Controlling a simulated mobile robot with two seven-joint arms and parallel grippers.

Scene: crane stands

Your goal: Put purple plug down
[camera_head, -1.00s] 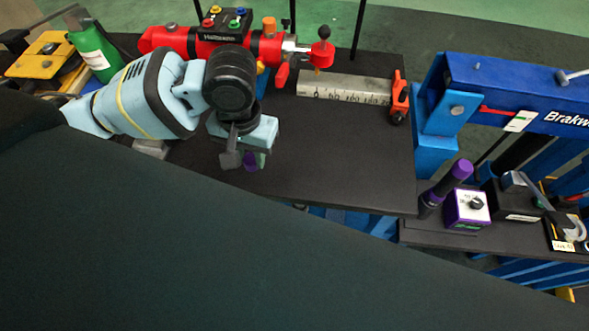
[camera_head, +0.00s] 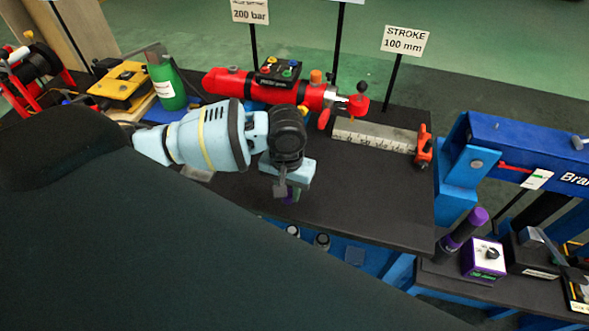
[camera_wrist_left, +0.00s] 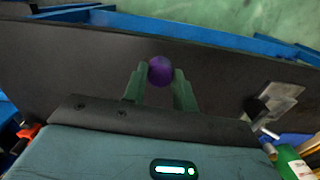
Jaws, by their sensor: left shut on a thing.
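The purple plug (camera_wrist_left: 160,71) shows as a round purple end between the two green fingertips in the left wrist view. My left gripper (camera_wrist_left: 160,84) is shut on it. In the head view my left gripper (camera_head: 287,190) is over the black table top (camera_head: 360,205), near its front edge, and a bit of purple shows at its fingers. Most of the plug is hidden there, and I cannot tell whether it touches the table. My right gripper is not in view.
A green bottle (camera_head: 167,86) stands left. A blue frame (camera_head: 520,145), a purple-topped black cylinder (camera_head: 460,236) and a purple-white box (camera_head: 483,258) are right. The table's right part is bare.

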